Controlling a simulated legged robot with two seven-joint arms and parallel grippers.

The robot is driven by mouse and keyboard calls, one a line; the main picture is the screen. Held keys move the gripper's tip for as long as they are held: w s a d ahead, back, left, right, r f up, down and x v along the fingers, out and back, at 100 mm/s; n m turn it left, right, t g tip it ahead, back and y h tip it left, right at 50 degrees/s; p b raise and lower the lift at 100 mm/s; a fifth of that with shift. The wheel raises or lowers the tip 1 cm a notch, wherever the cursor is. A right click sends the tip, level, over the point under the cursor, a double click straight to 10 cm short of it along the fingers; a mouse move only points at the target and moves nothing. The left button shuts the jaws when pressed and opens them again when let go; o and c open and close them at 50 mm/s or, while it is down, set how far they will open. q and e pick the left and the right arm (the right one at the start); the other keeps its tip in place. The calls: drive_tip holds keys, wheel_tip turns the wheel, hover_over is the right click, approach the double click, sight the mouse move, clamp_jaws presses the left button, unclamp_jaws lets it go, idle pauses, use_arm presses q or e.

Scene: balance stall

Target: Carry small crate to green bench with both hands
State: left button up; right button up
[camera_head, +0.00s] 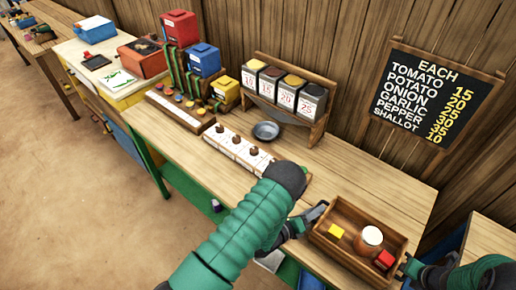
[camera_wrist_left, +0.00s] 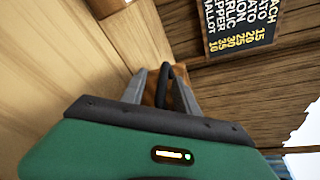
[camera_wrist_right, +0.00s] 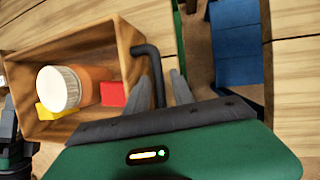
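The small wooden crate (camera_head: 333,246) is at the right end of the long bench (camera_head: 375,190), whose frame shows green at the left. It holds a yellow block (camera_head: 336,231), a white-lidded orange jar (camera_head: 371,236) and a red block (camera_head: 384,259). My left gripper (camera_head: 318,210) is at the crate's left end; in the left wrist view its fingers stand apart either side of a black handle (camera_wrist_left: 178,85). My right gripper (camera_head: 409,266) is at the right end; its fingers straddle the other black handle (camera_wrist_right: 157,72), with gaps visible. I cannot tell whether the crate is lifted.
A white board with brown knobs (camera_head: 238,150), a grey bowl (camera_head: 266,131) and a rack of bins (camera_head: 285,95) stand on the bench left of the crate. A price board (camera_head: 440,92) leans behind. Another table (camera_head: 488,240) stands at the right, across a gap.

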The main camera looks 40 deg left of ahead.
use_arm(q)
drive_tip(key=o, duration=0.5)
drive_tip(key=shift+d, duration=0.2)
drive_tip(key=shift+c, duration=0.2)
use_arm(e)
drive_tip(key=shift+a, duration=0.2)
use_arm(q)
drive_tip(key=shift+o, duration=0.2)
use_arm(e)
drive_tip(key=shift+a, duration=0.1)
use_arm(q)
drive_tip(key=v, duration=0.7)
drive_tip(key=shift+s+a, duration=0.15)
drive_tip(key=shift+s+a+r, duration=0.1)
drive_tip(key=shift+s+a, duration=0.1)
drive_tip(key=shift+s, duration=0.1)
use_arm(e)
drive_tip(key=shift+d, duration=0.2)
